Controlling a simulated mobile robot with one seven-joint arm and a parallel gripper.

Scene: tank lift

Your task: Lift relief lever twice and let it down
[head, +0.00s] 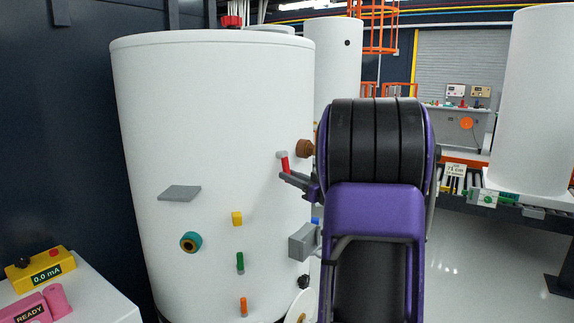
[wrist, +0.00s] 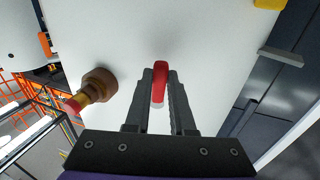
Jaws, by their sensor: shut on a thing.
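The relief lever is a small red handle (head: 285,164) on the side of the large white tank (head: 215,110), with a pale grey end in the head view. In the wrist view, the red lever (wrist: 159,80) stands between the two dark fingers of my gripper (wrist: 160,76), with a pale end toward me. My gripper (head: 291,179) is shut on the lever, coming from the right in the head view. My purple and black arm hides the right edge of the tank and whatever lies behind it.
A brown fitting (head: 305,148) sticks out close to the lever; it also shows left of the fingers in the wrist view (wrist: 98,84). A grey plate (head: 179,193), a teal port (head: 190,242) and a grey box (head: 303,242) project from the tank. A bench with a yellow meter (head: 40,270) stands lower left.

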